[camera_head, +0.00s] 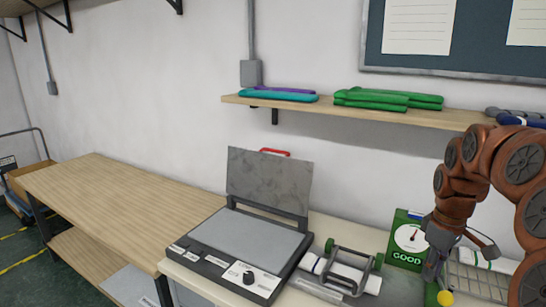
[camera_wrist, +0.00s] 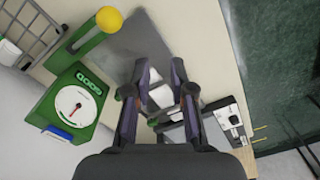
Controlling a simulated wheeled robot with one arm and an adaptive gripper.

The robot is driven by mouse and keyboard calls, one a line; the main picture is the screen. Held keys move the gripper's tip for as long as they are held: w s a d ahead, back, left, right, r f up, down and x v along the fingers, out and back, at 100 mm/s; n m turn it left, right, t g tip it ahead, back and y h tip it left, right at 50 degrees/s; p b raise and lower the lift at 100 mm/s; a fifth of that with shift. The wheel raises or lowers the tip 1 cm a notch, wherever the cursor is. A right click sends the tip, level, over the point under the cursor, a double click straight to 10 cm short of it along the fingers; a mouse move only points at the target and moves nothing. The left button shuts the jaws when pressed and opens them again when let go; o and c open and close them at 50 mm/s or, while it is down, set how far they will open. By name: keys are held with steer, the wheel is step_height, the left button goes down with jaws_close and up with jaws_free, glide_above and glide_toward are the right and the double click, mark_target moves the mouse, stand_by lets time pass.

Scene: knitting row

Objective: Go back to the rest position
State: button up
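My copper-brown arm reaches in from the right of the head view. My gripper (camera_head: 436,268) hangs pointing down beside the green gauge box marked GOOD (camera_head: 408,240), in front of the wall. In the wrist view my gripper (camera_wrist: 160,78) has its two dark fingers apart, with a gap between them. White pieces show in that gap, apparently farther off on the bench, and nothing looks held. The gauge box (camera_wrist: 75,104) lies to the left of the fingers there. A yellow ball knob (camera_wrist: 109,19) on a green lever is above left of them.
A press with its grey lid raised (camera_head: 268,182) stands on the bench. A roller frame with white cloth (camera_head: 345,270) is right of it. A wire basket (camera_head: 482,284) sits near my arm. A shelf (camera_head: 448,117) holds folded green fabric. The wooden table (camera_head: 110,190) is clear.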

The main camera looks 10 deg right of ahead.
steer(key=s+a, duration=0.4)
steer(key=a, duration=0.4)
steer(key=s+a, duration=0.4)
steer(key=a, duration=0.4)
steer(key=s+a+f+m+g, duration=0.1)
steer(key=s+a+f+m, duration=0.1)
steer(key=s, duration=0.5)
steer(key=s+a+f+m, duration=0.2)
steer(key=s+a+f, duration=0.2)
steer(key=s+a, duration=0.2)
steer(key=shift+s+a+m+g, duration=0.2)
steer(key=shift+s+m+g, duration=0.15)
steer(key=shift+s, duration=0.8)
